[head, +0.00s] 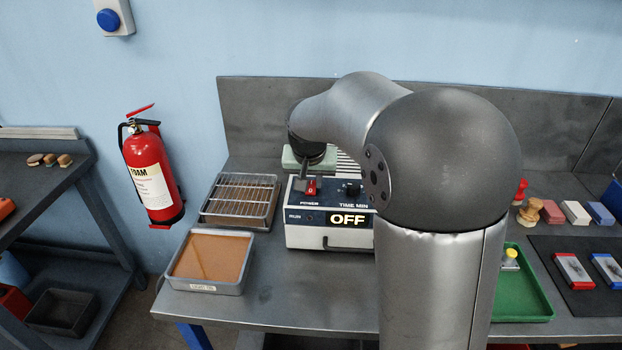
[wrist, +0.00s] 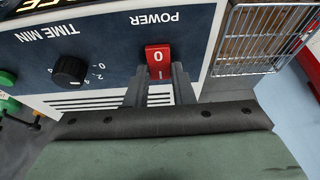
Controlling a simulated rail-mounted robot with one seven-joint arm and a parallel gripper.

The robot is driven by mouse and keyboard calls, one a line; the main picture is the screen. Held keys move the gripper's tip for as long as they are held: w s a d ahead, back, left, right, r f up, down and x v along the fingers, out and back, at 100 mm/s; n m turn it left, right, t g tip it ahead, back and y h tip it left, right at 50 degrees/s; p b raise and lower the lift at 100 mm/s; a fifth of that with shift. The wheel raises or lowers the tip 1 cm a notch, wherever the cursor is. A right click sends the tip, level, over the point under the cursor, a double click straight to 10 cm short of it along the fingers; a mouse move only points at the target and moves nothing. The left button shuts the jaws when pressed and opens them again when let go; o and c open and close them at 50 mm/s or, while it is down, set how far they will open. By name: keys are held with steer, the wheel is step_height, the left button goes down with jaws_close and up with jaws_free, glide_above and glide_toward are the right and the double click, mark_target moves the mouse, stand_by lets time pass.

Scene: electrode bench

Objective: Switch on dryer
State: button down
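The dryer (head: 330,237) is a white box with a dark blue panel on the bench, and its display (head: 347,219) reads OFF. My gripper (wrist: 159,74) is open and empty. Its two dark fingers are apart, with the switch showing between and just beyond their tips. I cannot tell whether they touch the panel. In the head view my arm hides the dryer's right part.
A wire-rack tray (head: 240,200) and a tray with a brown sheet (head: 210,260) stand left of the dryer. A green tray (head: 520,285) and a dark mat (head: 585,300) lie to the right. A red fire extinguisher (head: 150,172) hangs on the wall.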

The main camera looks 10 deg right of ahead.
mark_target(311, 189)
steer(key=p, duration=0.1)
steer(key=g+p, duration=0.1)
steer(key=shift+w+d+r+p, duration=0.1)
steer(key=shift+w+r+p, duration=0.05)
steer(key=shift+r+p, duration=0.25)
steer(key=shift+w+g+y+p, duration=0.2)
steer(key=shift+g+y+p, duration=0.2)
steer(key=shift+g+p, duration=0.55)
steer(key=shift+w+f+p, duration=0.1)
steer(key=shift+f+p, duration=0.2)
steer(key=shift+p, duration=0.4)
steer(key=c, duration=1.2)
jaws_free()
steer(key=shift+f, duration=0.1)
steer(key=shift+c, duration=0.2)
step_height(311, 189, up, 17)
steer(key=s+b, duration=0.1)
steer(key=b, duration=0.1)
steer(key=shift+s+a+r, duration=0.2)
steer(key=shift+s, duration=0.15)
